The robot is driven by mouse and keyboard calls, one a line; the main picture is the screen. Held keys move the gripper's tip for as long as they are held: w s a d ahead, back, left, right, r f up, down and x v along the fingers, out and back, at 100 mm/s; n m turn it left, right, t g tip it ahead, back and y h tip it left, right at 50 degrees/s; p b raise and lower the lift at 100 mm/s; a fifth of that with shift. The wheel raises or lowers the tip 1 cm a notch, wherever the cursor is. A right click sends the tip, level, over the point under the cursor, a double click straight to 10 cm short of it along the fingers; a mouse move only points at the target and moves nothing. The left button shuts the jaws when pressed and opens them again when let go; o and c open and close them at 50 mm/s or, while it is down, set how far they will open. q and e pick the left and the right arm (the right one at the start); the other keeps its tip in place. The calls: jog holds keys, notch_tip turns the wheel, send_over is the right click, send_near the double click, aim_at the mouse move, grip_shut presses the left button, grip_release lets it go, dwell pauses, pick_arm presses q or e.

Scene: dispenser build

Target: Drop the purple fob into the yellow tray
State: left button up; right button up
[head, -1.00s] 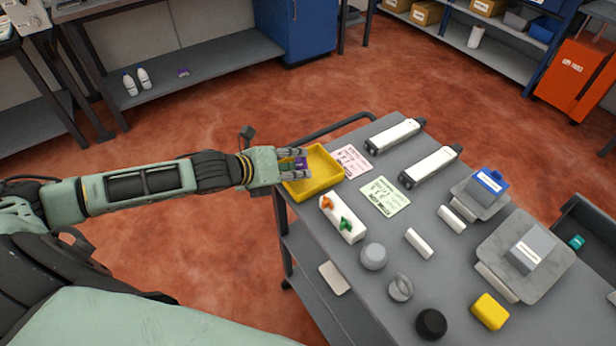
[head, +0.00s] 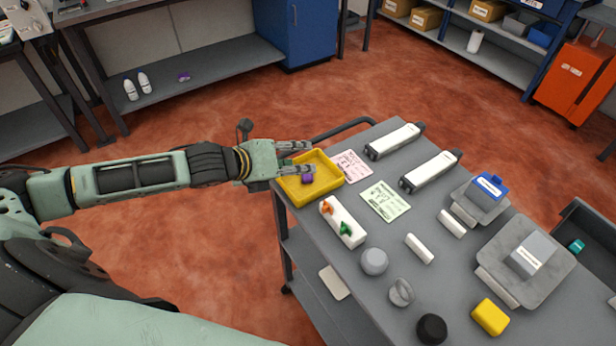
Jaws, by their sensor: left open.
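The purple fob (head: 307,178) lies inside the yellow tray (head: 328,184), near its middle. The tray sits at the far left corner of the grey cart. My left gripper (head: 302,157) is over the left and back part of the tray, its fingers spread and empty. The fob is apart from the fingers, just in front of them. My right gripper is not in view.
A white block with orange and green pieces (head: 342,222) stands beside the tray. Pink (head: 350,167) and green cards (head: 386,201), white dispensers (head: 394,140) and grey knobs (head: 374,261) cover the cart (head: 395,235). A cart handle rises behind the tray.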

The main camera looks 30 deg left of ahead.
pick_arm(q)
notch_tip(320, 180, up, 7)
jog(key=shift+f, duration=0.15)
dwell(0.5)
